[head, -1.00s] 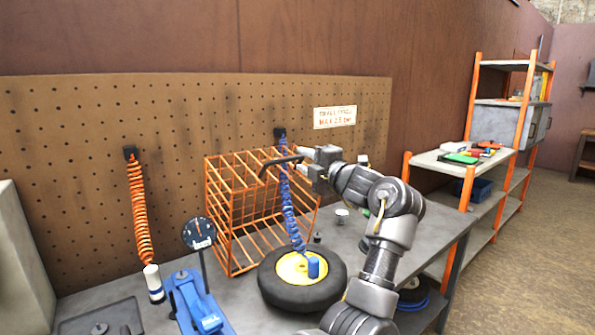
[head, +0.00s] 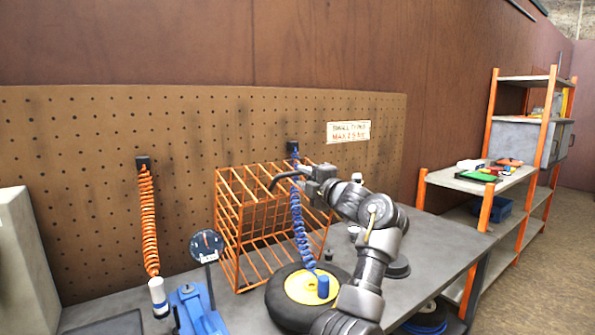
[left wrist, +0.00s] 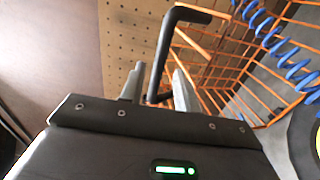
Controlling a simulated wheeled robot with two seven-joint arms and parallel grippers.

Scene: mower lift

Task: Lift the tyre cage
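The orange wire tyre cage (head: 228,215) stands on the grey bench against the pegboard. A black bent handle (head: 284,178) shows at its top right, and it shows large in the left wrist view (left wrist: 166,45). My left gripper (head: 306,173) is at the handle from the right. In the left wrist view its two fingers (left wrist: 158,88) stand on either side of the handle's upright part, with a gap visible, so it looks open around it. My right gripper is in neither view.
A tyre with a yellow hub (head: 300,288) lies in front of the cage, with a coiled blue hose (head: 301,225) hanging over it. A gauge (head: 206,246), blue tool (head: 196,310) and orange hose (head: 149,220) are left. Orange-framed shelves (head: 490,185) stand right.

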